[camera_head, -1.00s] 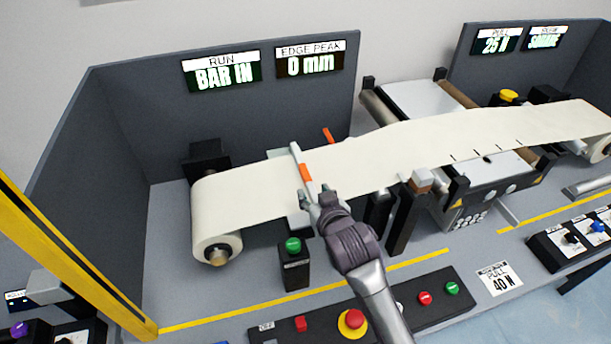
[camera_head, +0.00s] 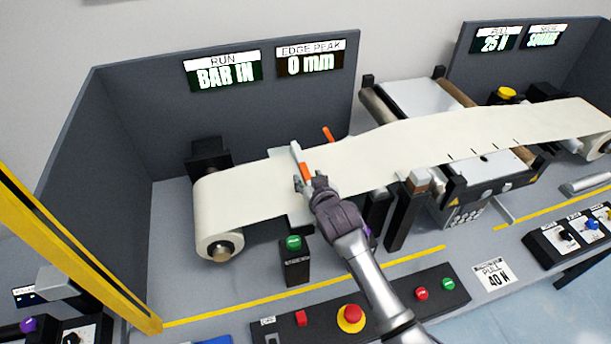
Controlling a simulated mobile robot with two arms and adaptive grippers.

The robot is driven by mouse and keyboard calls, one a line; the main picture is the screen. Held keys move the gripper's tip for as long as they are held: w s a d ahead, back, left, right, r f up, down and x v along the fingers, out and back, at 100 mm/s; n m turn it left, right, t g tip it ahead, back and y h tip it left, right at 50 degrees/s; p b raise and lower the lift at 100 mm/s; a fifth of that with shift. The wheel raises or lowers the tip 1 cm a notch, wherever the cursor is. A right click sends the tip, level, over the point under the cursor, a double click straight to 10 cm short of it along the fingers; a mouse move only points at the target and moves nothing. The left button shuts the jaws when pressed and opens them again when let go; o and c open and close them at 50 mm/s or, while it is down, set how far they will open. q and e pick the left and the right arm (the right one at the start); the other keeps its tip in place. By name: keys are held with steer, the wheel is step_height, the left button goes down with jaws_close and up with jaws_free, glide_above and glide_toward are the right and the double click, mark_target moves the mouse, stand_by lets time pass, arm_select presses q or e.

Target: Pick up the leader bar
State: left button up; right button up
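The leader bar (camera_head: 295,152), a thin white bar with an orange band, lies across the cream web near the middle of the head view. My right gripper (camera_head: 308,184) is at the bar's near end, over the web's front edge. Its two fingers look spread, one on each side of the bar's near end. Whether they touch the bar cannot be told, and the gripper hides part of that end. My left gripper is not in view.
The cream web (camera_head: 250,188) runs from a roll (camera_head: 208,240) at left to rollers at right. A post with a green button (camera_head: 294,262) stands just in front of my gripper. A control panel (camera_head: 385,314) lies nearer, under my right arm. Grey walls stand behind.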

jaws_close()
